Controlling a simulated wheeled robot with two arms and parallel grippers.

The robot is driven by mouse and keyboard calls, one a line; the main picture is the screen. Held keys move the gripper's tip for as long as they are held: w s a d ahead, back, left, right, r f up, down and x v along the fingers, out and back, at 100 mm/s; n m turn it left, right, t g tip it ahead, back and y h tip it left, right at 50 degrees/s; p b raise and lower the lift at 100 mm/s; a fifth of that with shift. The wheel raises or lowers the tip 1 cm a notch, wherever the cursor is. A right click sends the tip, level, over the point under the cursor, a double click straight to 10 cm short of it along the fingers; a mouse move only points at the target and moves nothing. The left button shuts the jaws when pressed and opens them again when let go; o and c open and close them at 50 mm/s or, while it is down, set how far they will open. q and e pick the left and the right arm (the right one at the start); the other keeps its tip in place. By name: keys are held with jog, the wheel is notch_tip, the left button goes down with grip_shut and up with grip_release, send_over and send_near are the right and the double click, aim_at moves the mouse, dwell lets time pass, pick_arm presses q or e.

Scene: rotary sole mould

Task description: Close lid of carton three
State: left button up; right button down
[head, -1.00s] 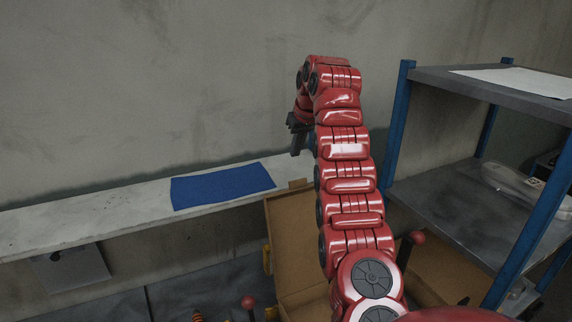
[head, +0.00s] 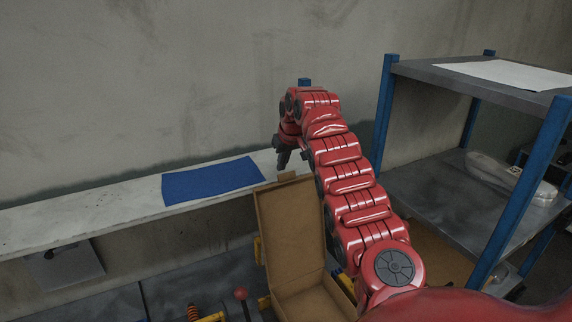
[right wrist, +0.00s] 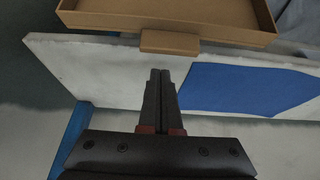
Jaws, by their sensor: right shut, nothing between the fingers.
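An open cardboard carton (head: 306,303) stands at the bottom middle of the head view, with its lid (head: 290,228) raised upright toward the ledge. The lid's small tab (head: 287,177) sticks up at its top edge. My right gripper (head: 284,163) is behind the lid's top edge, close to the tab, pointing down. In the right wrist view the gripper (right wrist: 160,74) is shut and empty, with its tips just short of the tab (right wrist: 169,42) of the lid (right wrist: 165,18). My left gripper is not in view.
A pale ledge (head: 60,229) runs along the wall, with a blue cloth (head: 212,180) on it. A grey shelf (head: 425,190) with blue posts stands on the right, close to my right arm. A red-knobbed lever (head: 240,294) stands left of the carton.

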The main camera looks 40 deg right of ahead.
jog(key=shift+s+a+r+p, duration=0.2)
jog(key=shift+s+a+p, duration=0.1)
jog(key=shift+s, duration=0.4)
jog(key=shift+s+a+r+p, duration=0.15)
jog(key=shift+s+a+p, duration=0.15)
jog(key=shift+s, duration=0.35)
